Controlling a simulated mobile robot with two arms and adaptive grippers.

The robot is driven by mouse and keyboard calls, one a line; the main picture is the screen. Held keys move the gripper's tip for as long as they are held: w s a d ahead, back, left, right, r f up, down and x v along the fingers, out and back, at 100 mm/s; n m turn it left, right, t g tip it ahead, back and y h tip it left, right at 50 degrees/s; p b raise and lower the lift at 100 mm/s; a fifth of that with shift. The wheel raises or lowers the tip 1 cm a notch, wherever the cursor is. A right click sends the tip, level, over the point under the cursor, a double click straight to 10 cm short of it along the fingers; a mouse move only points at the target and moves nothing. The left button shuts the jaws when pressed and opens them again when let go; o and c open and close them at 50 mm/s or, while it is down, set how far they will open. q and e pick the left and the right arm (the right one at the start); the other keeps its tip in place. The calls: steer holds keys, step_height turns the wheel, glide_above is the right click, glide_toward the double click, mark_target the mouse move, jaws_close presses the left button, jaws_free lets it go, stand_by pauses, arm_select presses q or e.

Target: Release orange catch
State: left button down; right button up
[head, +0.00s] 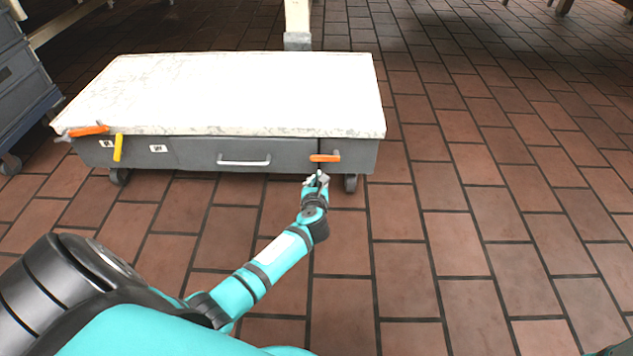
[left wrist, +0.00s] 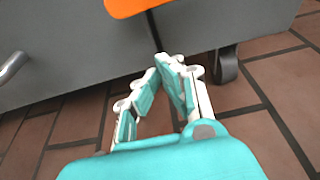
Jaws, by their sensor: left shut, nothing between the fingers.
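An orange catch (head: 324,158) sits on the right part of the grey cart's front face, across a vertical seam. The low grey cart (head: 200,154) has a white top. My left gripper (head: 318,176) is shut and empty just below the catch, in front of the cart's lower edge. In the left wrist view the catch (left wrist: 138,6) is cut off by the top edge, above the fingertips (left wrist: 166,62), and apart from them. Another orange handle (head: 88,130) and a yellow one (head: 118,147) are at the cart's left end. My right gripper does not show.
A silver drawer handle (head: 243,161) sticks out left of the catch. Black wheels (head: 351,183) stand under the cart. A dark blue-grey cabinet (head: 20,90) is at the far left. The brick floor (head: 480,230) to the right is clear.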

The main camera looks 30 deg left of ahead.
arm_select(q)
steer(key=shift+s+d+r, duration=0.1)
steer(key=shift+r, duration=1.85)
